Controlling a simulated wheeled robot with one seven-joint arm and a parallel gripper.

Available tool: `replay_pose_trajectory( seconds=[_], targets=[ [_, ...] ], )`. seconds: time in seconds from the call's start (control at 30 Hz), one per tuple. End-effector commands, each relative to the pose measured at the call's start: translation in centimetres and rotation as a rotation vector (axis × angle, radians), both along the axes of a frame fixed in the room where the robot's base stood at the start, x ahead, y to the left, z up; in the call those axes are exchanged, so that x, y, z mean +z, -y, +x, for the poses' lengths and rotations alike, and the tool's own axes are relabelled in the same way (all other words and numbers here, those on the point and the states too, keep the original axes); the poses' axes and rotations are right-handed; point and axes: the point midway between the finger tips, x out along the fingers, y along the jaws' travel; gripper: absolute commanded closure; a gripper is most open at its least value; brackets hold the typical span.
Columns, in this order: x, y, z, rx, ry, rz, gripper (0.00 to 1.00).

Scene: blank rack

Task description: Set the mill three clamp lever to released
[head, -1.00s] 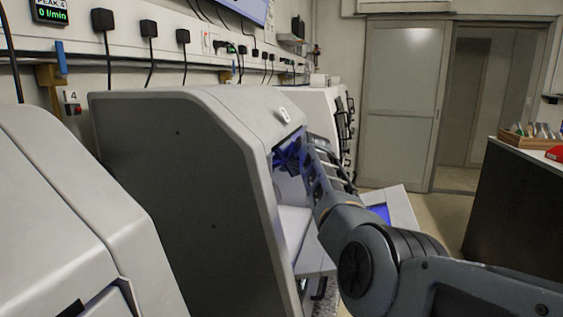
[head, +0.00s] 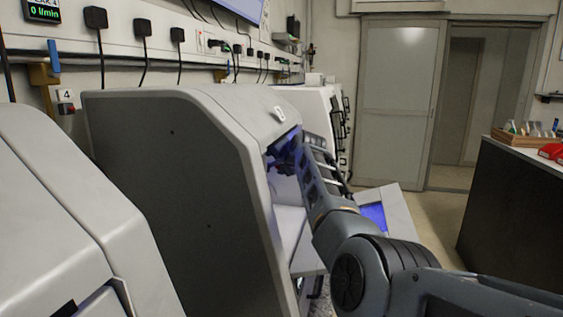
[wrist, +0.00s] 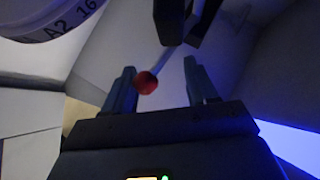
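The clamp lever shows in the wrist view as a thin pale rod ending in a red ball knob (wrist: 146,82). The knob lies between my two fingers, closer to the left one. My gripper (wrist: 160,68) is open, with a gap on both sides of the knob; I cannot tell whether a finger touches it. In the head view my gripper (head: 285,156) reaches into the blue-lit opening of the grey mill (head: 170,180). The lever is hidden there by my arm and the mill's housing. The number on the mill's small front label is too small to read surely.
A white disc (wrist: 45,22) marked "A2 16" is close at the upper left of the wrist view. A dark block (wrist: 172,18) is above the lever. Another mill (head: 60,200) stands at the near left. A tilted screen panel (head: 385,212) is right of my arm.

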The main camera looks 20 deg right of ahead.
Motion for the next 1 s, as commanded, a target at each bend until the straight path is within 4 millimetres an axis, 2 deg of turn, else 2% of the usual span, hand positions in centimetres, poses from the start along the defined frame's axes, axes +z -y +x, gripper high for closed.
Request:
replay_pose_trajectory(
  seconds=[0.6,1.0],
  targets=[
    [2.2,0.0,-5.7,0.004,-0.005,-0.001,0.43],
    [2.5,0.0,-6.3,0.005,-0.007,0.000,0.43]
  ],
)
